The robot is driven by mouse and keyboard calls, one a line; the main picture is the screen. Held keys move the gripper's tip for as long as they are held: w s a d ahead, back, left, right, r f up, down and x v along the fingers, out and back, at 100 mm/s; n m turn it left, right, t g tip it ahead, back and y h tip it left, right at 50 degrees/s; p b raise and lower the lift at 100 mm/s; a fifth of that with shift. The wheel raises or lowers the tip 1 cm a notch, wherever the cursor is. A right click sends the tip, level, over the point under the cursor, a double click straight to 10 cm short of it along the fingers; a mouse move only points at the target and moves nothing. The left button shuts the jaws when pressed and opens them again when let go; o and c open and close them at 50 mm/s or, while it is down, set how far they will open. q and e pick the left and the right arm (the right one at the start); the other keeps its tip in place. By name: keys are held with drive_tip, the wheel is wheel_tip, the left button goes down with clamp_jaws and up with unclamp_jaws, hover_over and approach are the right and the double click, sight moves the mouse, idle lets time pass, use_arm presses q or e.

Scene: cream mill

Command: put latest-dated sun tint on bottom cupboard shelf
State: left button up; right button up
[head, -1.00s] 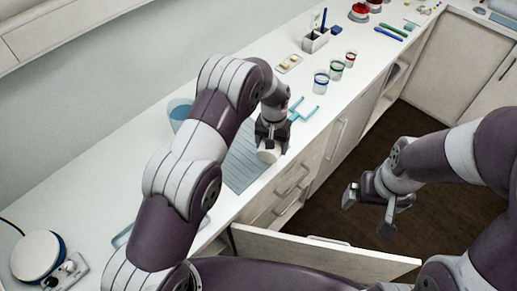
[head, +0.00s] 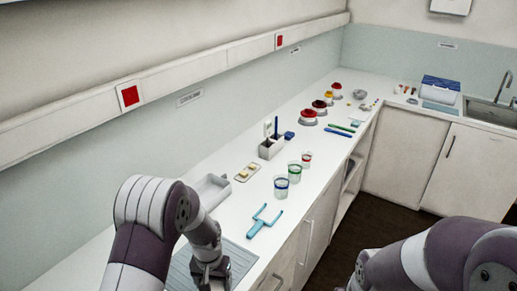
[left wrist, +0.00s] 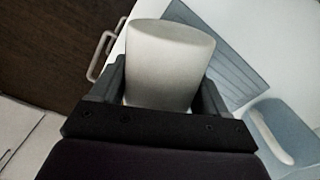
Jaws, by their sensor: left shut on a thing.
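My left gripper (head: 212,272) is at the bottom of the head view, over the grey ribbed mat (head: 240,262). In the left wrist view it is shut on a plain white, rounded container (left wrist: 168,62), held between its two fingers. No label or date shows on the side facing the camera, so I cannot tell which product it is. The container is not clearly visible in the head view. My right arm comes in at the lower right of the head view, with its gripper out of sight. The cupboard's bottom shelf is not in view.
A blue forked tool (head: 264,219), several small cups including a blue-banded one (head: 281,187), a grey tray (head: 212,190) and a pen holder (head: 270,148) stand along the counter. Red-topped pots (head: 308,117) are farther back. A bluish tub (left wrist: 285,125) is near the gripper.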

use_arm(q)
drive_tip(key=shift+n, duration=0.9)
drive_tip(key=a, duration=0.2)
drive_tip(key=s+a+f, duration=0.1)
drive_tip(key=a, duration=0.1)
drive_tip(key=a+b, duration=0.1)
drive_tip(key=a, duration=0.1)
drive_tip(key=shift+s+a+f, duration=0.15)
drive_tip(key=shift+s+a, duration=0.15)
drive_tip(key=shift+s, duration=0.1)
drive_tip(key=shift+d, duration=0.15)
drive_tip(key=w+d+r+p, duration=0.1)
drive_tip(key=d, duration=0.2)
drive_tip(key=w+d+r+m, duration=0.1)
drive_tip(key=d, duration=0.2)
drive_tip(key=w+d+m+p, duration=0.1)
drive_tip(key=d, duration=0.2)
drive_tip(key=shift+w+d+r+p, duration=0.1)
drive_tip(key=shift+d+r+p, duration=0.2)
drive_tip(key=shift+r+p, duration=0.1)
drive_tip(key=w+d+r, duration=0.3)
drive_tip(key=d+r, duration=0.2)
drive_tip(key=d, duration=0.3)
drive_tip(key=shift+d+p, duration=0.4)
drive_tip(key=shift+p, duration=0.05)
drive_tip(key=shift+a, duration=0.1)
